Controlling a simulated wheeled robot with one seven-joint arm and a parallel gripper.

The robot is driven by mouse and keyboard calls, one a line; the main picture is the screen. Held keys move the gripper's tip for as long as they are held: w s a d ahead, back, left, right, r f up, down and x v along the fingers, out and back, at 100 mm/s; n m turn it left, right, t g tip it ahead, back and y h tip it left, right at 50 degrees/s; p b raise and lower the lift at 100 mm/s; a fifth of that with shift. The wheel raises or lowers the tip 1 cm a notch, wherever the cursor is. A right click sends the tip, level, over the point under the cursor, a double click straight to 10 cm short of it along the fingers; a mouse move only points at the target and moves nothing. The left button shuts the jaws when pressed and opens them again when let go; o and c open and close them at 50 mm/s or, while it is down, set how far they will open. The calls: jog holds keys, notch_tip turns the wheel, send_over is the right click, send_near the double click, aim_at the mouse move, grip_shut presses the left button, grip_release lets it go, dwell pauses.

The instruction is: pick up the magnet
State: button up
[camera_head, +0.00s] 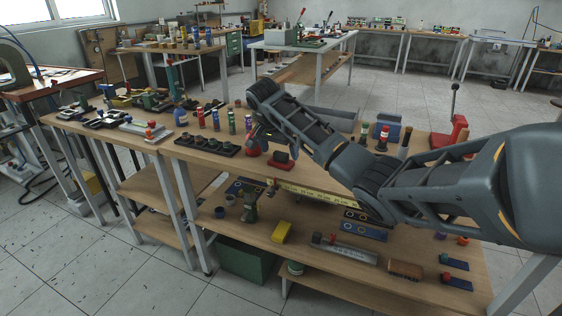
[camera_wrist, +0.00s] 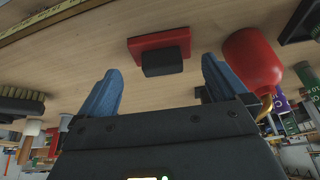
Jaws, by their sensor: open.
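A small block with a red base and a black top (camera_head: 282,159), which looks like the magnet, lies on the upper workbench top. In the wrist view the red and black block (camera_wrist: 160,50) sits on the wood beyond my fingertips, roughly centred between them and apart from both. My gripper (camera_wrist: 160,85) is open and empty, with its two blue-grey fingers spread. In the head view my gripper (camera_head: 263,138) hangs just above the bench, left of the block, and is partly hard to make out.
A red rounded can with a brass spout (camera_wrist: 252,62) stands close to my right finger in the wrist view. A dark brush (camera_wrist: 22,102) lies at left. A yellow measuring tape (camera_head: 315,193) runs along the bench front. Colored cylinders (camera_head: 231,121) and a black tray (camera_head: 208,146) stand left.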

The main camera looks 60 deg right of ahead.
aim_at(281, 153)
jog(key=x, duration=0.4)
jog(key=shift+w+d, duration=0.1)
jog(key=shift+d, duration=0.05)
jog(key=c, duration=1)
jog(key=shift+w+r, duration=0.1)
jog(key=shift+r, duration=0.5)
notch_tip(281, 153, up, 2)
jog(key=shift+r, duration=0.25)
jog(key=s+d+r+b, duration=0.1)
jog(key=s+d+r, duration=0.5)
jog(key=s, duration=0.4)
jog(key=shift+r, duration=0.65)
jog(key=shift+d, duration=0.1)
